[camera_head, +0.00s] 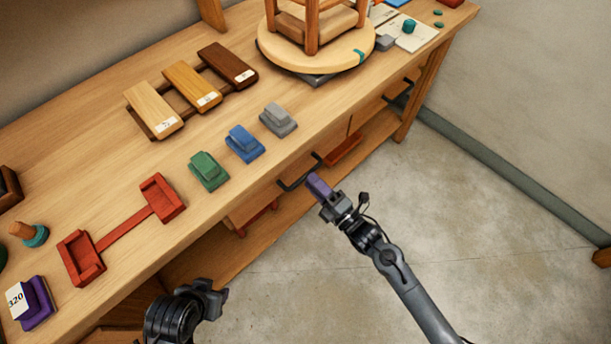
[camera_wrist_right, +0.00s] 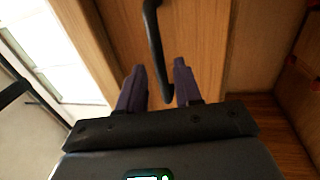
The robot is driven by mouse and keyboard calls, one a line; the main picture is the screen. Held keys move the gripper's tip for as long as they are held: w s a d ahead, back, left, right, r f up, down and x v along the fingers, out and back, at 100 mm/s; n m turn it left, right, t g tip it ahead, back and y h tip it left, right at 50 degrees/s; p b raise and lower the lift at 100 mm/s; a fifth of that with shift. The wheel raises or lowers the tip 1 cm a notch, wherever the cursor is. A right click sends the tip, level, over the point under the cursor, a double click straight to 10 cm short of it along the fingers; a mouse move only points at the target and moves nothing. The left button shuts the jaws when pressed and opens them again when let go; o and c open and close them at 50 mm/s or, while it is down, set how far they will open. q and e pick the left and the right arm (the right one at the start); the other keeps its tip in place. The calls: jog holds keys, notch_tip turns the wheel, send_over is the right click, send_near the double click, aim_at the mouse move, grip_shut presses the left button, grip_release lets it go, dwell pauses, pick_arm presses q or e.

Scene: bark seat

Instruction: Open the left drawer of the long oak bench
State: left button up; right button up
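The long oak bench (camera_head: 130,215) runs diagonally across the head view. The left drawer's black bar handle (camera_head: 300,172) stands out from the bench front. My right gripper (camera_head: 318,185), with purple fingers, is right at this handle. In the right wrist view the fingers are apart, with the handle (camera_wrist_right: 155,45) running between them and some gap visible. The wooden drawer front (camera_wrist_right: 205,35) lies behind. Whether the drawer is pulled out at all is hard to tell. My left gripper (camera_head: 222,296) is low in the head view, away from the handle; its fingers are unclear.
A second black handle (camera_head: 400,92) is farther right on the bench. The top carries green (camera_head: 208,170), blue (camera_head: 245,143) and grey (camera_head: 278,119) blocks, a red piece (camera_head: 162,197) and a wooden stool (camera_head: 312,40). Bare floor (camera_head: 480,220) lies in front.

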aim_at(306, 175)
jog(key=shift+b+x, duration=0.35)
jog(key=shift+x, duration=1.5)
grip_shut()
